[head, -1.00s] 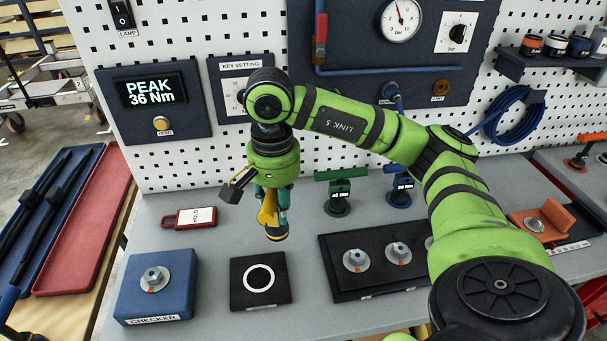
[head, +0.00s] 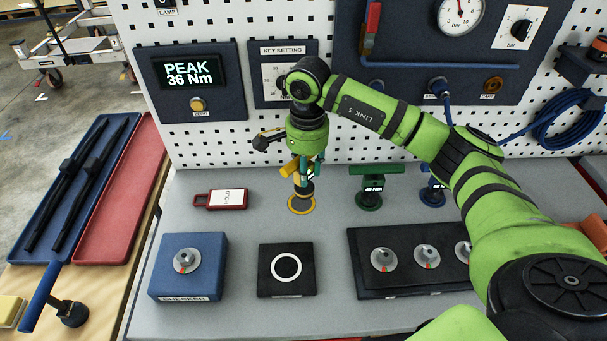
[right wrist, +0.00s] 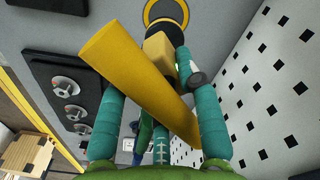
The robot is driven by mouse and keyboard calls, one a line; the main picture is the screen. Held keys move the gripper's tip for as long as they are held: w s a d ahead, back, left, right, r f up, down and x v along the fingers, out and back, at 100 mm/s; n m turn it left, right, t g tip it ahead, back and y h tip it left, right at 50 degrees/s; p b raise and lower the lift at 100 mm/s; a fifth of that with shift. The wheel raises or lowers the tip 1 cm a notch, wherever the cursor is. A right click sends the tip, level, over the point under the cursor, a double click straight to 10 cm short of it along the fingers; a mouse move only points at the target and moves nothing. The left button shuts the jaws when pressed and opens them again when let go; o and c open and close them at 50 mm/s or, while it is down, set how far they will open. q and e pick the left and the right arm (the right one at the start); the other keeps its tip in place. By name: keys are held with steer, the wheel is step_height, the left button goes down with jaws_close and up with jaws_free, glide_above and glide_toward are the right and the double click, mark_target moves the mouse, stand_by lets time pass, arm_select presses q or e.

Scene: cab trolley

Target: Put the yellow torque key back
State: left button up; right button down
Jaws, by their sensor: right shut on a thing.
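The yellow torque key (head: 291,169) hangs in my right gripper (head: 304,170), its dark socket end pointing down. In the right wrist view the key's yellow handle (right wrist: 135,80) lies slanted between the teal fingers (right wrist: 160,115), which are shut on its block. A yellow ring (head: 301,206) on the grey bench lies right below the key; it also shows in the right wrist view (right wrist: 166,6). I cannot tell whether the socket end touches it. A green key (head: 372,184) and a blue key (head: 433,190) stand upright to the right. My left gripper is not in view.
In front are a blue checker block (head: 188,285), a black pad with a white circle (head: 286,285) and a black plate with bolts (head: 400,283). A red tag (head: 222,199) lies to the left. The pegboard wall (head: 230,135) rises behind.

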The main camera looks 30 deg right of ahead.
steer(key=shift+w+a+f, duration=0.1)
steer(key=shift+w+a, duration=0.1)
steer(key=shift+w, duration=0.1)
steer(key=shift+f, duration=0.2)
step_height(320, 180, down, 3)
steer(key=shift+f+p, duration=0.1)
steer(key=shift+p, duration=0.9)
steer(key=shift+f, duration=0.3)
steer(key=shift+f+b, duration=0.2)
steer(key=shift+b, duration=0.1)
steer(key=c, duration=0.9)
jaws_free()
steer(key=shift+o, duration=0.2)
